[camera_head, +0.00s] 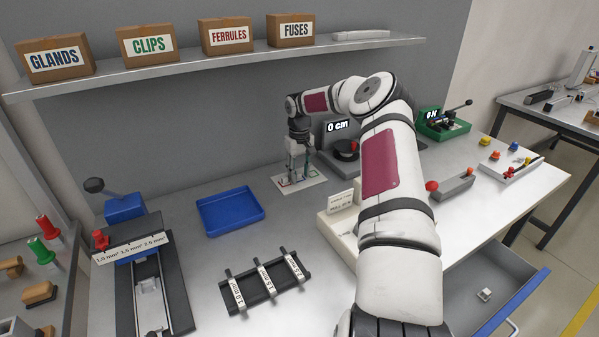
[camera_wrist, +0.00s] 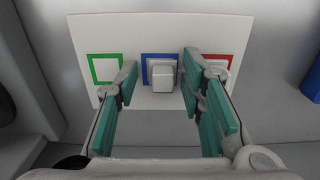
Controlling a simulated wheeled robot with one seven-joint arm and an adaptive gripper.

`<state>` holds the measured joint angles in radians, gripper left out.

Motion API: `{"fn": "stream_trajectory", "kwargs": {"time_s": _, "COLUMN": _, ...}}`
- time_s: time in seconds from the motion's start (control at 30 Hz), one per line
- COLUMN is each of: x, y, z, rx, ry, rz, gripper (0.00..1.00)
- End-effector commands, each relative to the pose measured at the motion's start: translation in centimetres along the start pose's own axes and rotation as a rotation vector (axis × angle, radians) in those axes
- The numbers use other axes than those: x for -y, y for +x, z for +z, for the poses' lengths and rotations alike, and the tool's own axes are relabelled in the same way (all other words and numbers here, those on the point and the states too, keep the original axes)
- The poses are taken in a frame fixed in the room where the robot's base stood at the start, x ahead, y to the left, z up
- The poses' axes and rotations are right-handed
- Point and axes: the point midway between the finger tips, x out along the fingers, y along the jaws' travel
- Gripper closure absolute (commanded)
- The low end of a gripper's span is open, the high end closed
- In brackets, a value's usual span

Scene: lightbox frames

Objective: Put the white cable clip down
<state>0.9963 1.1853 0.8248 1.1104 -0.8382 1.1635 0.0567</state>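The white cable clip (camera_wrist: 163,79) is a small pale block on the blue-outlined square of a white card (camera_wrist: 210,28) in the wrist view. It appears to rest there, within the blue outline. My gripper (camera_wrist: 158,86) is open, with one teal finger on each side of the clip. There is a clear gap to the left finger and a narrower one to the right finger. In the head view my gripper (camera_head: 298,160) points down over the card (camera_head: 314,181); the clip is too small to tell there.
The card also has a green square (camera_wrist: 105,69) at left and a red one (camera_wrist: 225,62) at right, partly hidden by my finger. A blue tray (camera_head: 230,211), a dark rack (camera_head: 265,283) and a display reading 0 cm (camera_head: 337,126) stand nearby. A drawer (camera_head: 490,270) is open.

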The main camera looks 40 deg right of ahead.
Motion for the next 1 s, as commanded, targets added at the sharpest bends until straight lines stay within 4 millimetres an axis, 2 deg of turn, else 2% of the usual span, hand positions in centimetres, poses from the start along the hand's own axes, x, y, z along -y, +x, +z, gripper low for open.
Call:
{"fn": "stream_trajectory", "kwargs": {"time_s": 0.23, "x": -0.1, "y": -0.9, "z": -0.1, "rx": -0.001, "ry": 0.000, "rz": 0.002, "gripper": 0.64}}
{"fn": "stream_trajectory", "kwargs": {"time_s": 0.53, "x": -0.1, "y": -5.6, "z": -0.1, "rx": -0.003, "ry": 0.001, "rz": 0.003, "gripper": 0.64}}
{"fn": "stream_trajectory", "kwargs": {"time_s": 0.7, "x": -0.1, "y": -7.3, "z": -0.1, "rx": -0.001, "ry": 0.000, "rz": 0.002, "gripper": 0.64}}
{"fn": "stream_trajectory", "kwargs": {"time_s": 1.0, "x": 0.0, "y": -7.8, "z": 0.0, "rx": 0.000, "ry": 0.000, "rz": 0.000, "gripper": 0.64}}
